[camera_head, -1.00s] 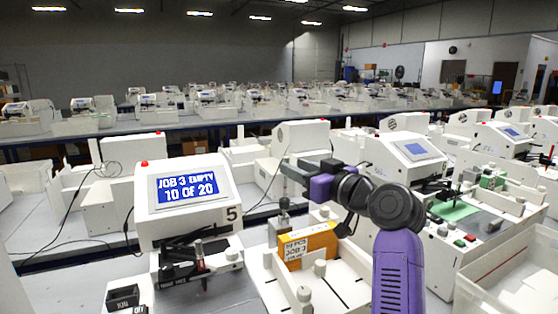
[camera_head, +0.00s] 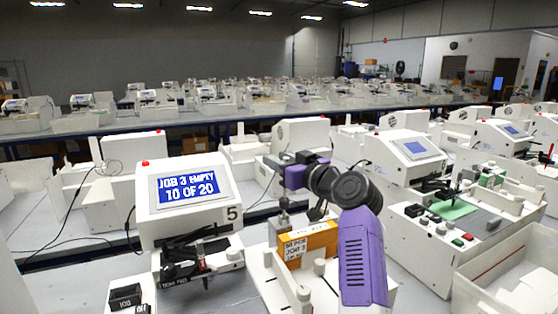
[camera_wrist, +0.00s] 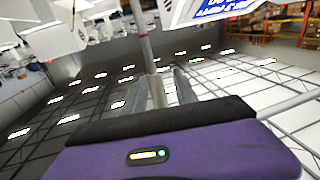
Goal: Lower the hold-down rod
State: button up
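The plotter numbered 5 (camera_head: 190,200) stands left of my arm, and its screen reads "JOB 3 EMPTY 10 OF 20". An orange card stack marked JOB 3 (camera_head: 310,241) stands in the white feeder (camera_head: 291,287) to its right. A small grey post (camera_head: 284,218) rises beside the stack, under my gripper (camera_head: 285,159); I cannot tell for sure that it is the hold-down rod.
A neighbouring plotter (camera_head: 405,165) with a green sheet stands to the right. A white open bin (camera_head: 510,275) is at the lower right. Black blocks (camera_head: 125,296) stand at the front left. Rows of similar machines fill the tables behind.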

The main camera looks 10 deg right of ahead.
grip_shut()
dwell(1.2)
